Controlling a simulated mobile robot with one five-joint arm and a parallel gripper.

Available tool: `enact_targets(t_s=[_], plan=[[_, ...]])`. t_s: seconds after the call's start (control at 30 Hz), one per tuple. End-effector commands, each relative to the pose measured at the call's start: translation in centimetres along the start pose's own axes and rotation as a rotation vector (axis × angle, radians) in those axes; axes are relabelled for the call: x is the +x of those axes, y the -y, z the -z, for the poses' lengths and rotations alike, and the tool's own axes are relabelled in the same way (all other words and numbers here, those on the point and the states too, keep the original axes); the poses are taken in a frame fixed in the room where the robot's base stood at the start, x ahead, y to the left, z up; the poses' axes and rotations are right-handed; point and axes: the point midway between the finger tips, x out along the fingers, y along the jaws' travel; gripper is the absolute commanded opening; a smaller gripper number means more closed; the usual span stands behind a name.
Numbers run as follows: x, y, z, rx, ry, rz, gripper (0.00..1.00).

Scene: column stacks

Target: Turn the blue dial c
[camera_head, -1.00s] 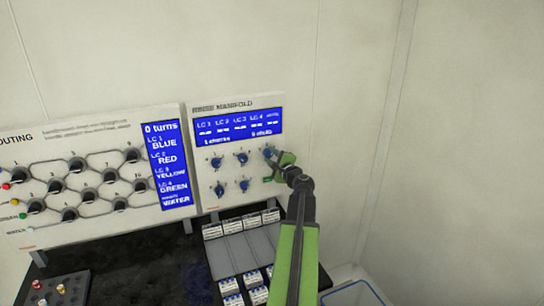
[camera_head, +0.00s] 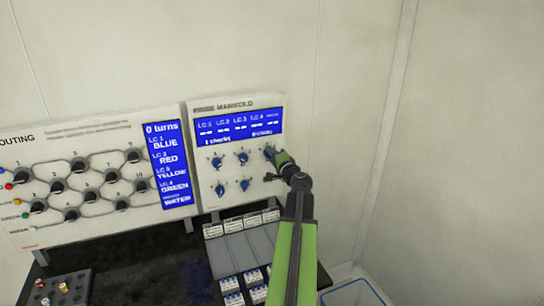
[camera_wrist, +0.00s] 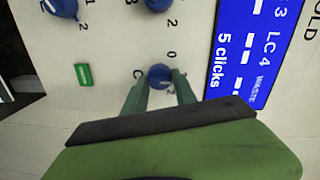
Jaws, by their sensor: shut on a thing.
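The blue dial c (camera_wrist: 159,76) is on the rinse manifold panel, with the letter C beside it in the wrist view. My gripper (camera_wrist: 160,88) has one finger on each side of this dial and is shut on it. The fingers hide part of the dial's sides. In the head view my gripper (camera_head: 274,158) is at the panel's upper right dial and hides most of it. The blue display (camera_wrist: 243,50) reads "5 clicks" in the wrist view.
Several other blue dials (camera_head: 219,162) sit left of and below my gripper. A green label (camera_wrist: 83,75) is near dial c. The routing panel (camera_head: 100,140) stands to the left. Trays with small white boxes (camera_head: 228,283) lie below, and a bin (camera_head: 352,294) is at lower right.

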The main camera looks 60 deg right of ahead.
Motion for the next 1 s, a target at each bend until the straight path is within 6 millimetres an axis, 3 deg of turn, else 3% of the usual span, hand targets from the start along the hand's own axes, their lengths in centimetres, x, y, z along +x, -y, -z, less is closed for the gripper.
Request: enact_targets(t_s=[0.43,0.47,0.6,1.0], plan=[[-0.13,-0.17,0.06,-0.015,-0.001,-0.004,0.00],[-0.13,-0.17,0.06,-0.014,-0.001,-0.004,0.34],[-0.11,-0.14,0.07,-0.013,-0.002,-0.003,0.53],[-0.51,0.09,-0.32,-0.010,0.000,-0.001,0.55]])
